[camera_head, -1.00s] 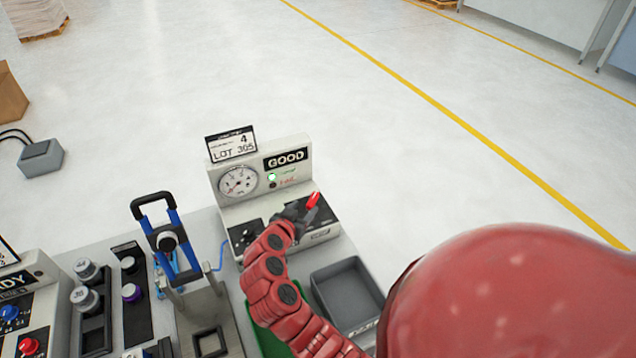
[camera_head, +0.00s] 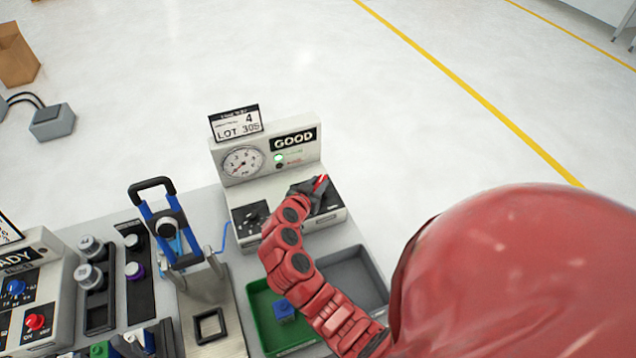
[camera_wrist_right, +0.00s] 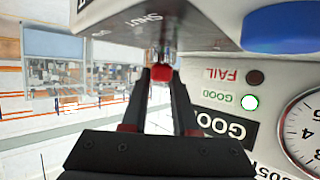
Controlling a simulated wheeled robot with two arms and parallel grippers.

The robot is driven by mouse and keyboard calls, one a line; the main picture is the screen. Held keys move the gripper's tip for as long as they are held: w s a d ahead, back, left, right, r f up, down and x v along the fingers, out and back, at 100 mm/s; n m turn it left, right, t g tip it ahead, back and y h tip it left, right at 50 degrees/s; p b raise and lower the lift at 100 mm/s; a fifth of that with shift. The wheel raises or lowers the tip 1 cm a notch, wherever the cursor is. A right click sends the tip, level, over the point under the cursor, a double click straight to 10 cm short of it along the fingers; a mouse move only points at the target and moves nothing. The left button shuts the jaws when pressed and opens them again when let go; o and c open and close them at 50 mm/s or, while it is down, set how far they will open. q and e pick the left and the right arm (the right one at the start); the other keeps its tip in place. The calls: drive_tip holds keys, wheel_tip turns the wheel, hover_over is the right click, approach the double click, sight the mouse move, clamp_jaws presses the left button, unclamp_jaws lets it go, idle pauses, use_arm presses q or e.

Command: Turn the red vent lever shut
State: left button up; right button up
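The red vent lever (camera_head: 321,184) is on the right part of the top of the grey gauge unit (camera_head: 272,185). Its red end also shows in the right wrist view (camera_wrist_right: 160,73), close to the word SHUT on the panel. My right gripper (camera_head: 314,186) reaches it from the front. In the wrist view the two dark fingertips (camera_wrist_right: 162,80) flank the red end, which fills the gap between them, so the gripper looks shut on it. The lever's base is mostly hidden by the gripper. My left gripper is not in view.
The gauge unit has a dial (camera_head: 243,162), a lit green lamp and a GOOD sign. A green tray (camera_head: 262,300) with a blue block (camera_head: 285,310) and a grey tray (camera_head: 372,262) lie in front. A blue-handled press (camera_head: 165,222) stands left. Open floor lies behind.

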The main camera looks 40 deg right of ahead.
clamp_jaws()
